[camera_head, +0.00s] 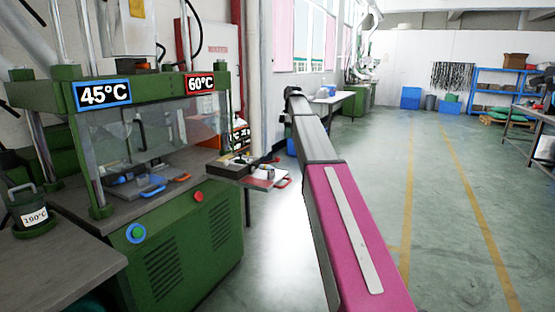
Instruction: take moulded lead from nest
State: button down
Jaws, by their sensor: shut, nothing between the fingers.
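A green moulding press (165,240) stands at the left, with a 45°C sign on a blue panel (104,95) and a 60°C sign on a red panel (200,86). Behind its clear guard (190,125), small mould parts sit on the press bed, with a blue handle (153,186) and a red handle (181,178) at their front. I cannot make out the nest or a moulded lead among them. My pink and grey arm reaches away from the lower right, right of the press. My gripper is not visible.
A small side shelf (236,172) at the press's right holds parts and a tray with red handles (268,183). A dark green pot marked 190°C (32,212) stands on the left bench (60,250). The floor (430,200) at the right is clear.

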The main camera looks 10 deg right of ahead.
aim_at(265, 168)
jog(key=k+j, duration=0.8)
